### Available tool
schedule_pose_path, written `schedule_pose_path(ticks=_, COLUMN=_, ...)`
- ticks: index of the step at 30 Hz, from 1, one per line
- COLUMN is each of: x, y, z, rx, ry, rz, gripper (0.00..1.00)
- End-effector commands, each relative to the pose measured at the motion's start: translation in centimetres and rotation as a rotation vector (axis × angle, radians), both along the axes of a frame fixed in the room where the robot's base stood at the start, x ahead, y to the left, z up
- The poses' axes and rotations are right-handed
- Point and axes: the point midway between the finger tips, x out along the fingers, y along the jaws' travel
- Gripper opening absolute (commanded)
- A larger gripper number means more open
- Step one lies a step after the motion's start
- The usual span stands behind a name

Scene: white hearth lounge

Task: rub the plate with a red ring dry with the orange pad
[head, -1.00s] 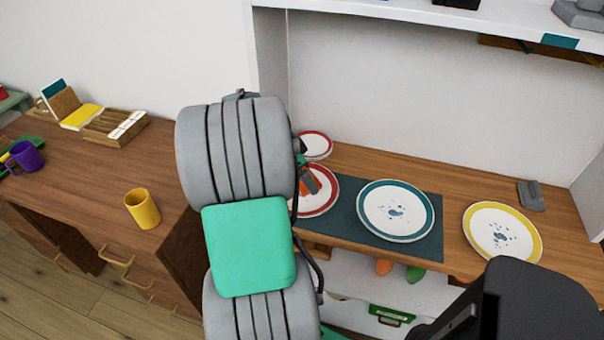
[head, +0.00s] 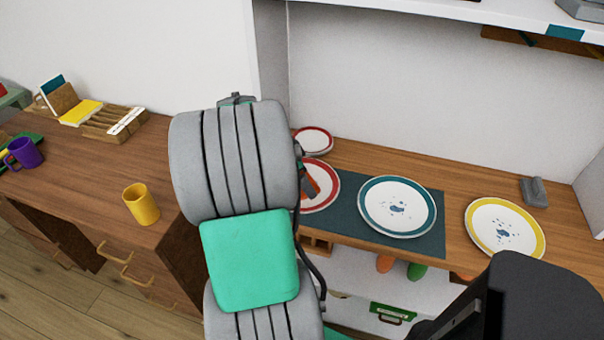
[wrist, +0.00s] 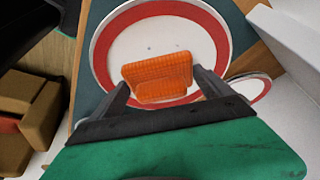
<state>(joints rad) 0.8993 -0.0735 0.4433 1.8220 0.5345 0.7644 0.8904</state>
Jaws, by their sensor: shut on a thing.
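The plate with a red ring (head: 326,200) lies on the dark teal mat (head: 345,228), partly hidden behind my arm. In the wrist view, the same plate (wrist: 103,48) fills the top middle. The orange pad (wrist: 158,77) is between the two fingers of my gripper (wrist: 160,88), which is shut on it. The pad is over the plate's white middle; I cannot tell whether it touches. In the head view, only a sliver of the orange pad (head: 311,181) shows beside my arm. Wet marks on this plate are not clear.
A teal-ringed plate (head: 397,228) and a yellow-ringed plate (head: 488,238), both with blue marks, lie to the right. A small red-rimmed plate (head: 313,132) is behind. A grey object (head: 534,191) stands at the right. A yellow mug (head: 140,204) stands on the left desk.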

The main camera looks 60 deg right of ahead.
Motion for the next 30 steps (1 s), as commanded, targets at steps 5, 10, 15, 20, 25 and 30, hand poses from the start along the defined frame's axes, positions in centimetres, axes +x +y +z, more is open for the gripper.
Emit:
schedule_pose_path(ticks=5, x=-0.1, y=0.5, z=0.0, rx=0.001, ry=0.001, rz=0.000, gripper=0.58)
schedule_pose_path(ticks=10, x=0.1, y=-0.9, z=-0.2, rx=0.000, ry=0.000, rz=-0.002, gripper=0.58)
schedule_pose_path(ticks=15, x=0.3, y=-2.1, z=-0.3, rx=0.000, ry=0.000, rz=0.000, gripper=0.58)
schedule_pose_path(ticks=20, x=0.2, y=-1.5, z=-0.3, rx=0.000, ry=0.000, rz=0.001, gripper=0.58)
schedule_pose_path(ticks=25, x=0.0, y=0.2, z=-0.1, rx=-0.002, ry=-0.001, rz=0.002, gripper=0.58)
schedule_pose_path(ticks=30, x=-0.1, y=0.4, z=-0.2, rx=-0.001, ry=0.000, rz=-0.001, gripper=0.58)
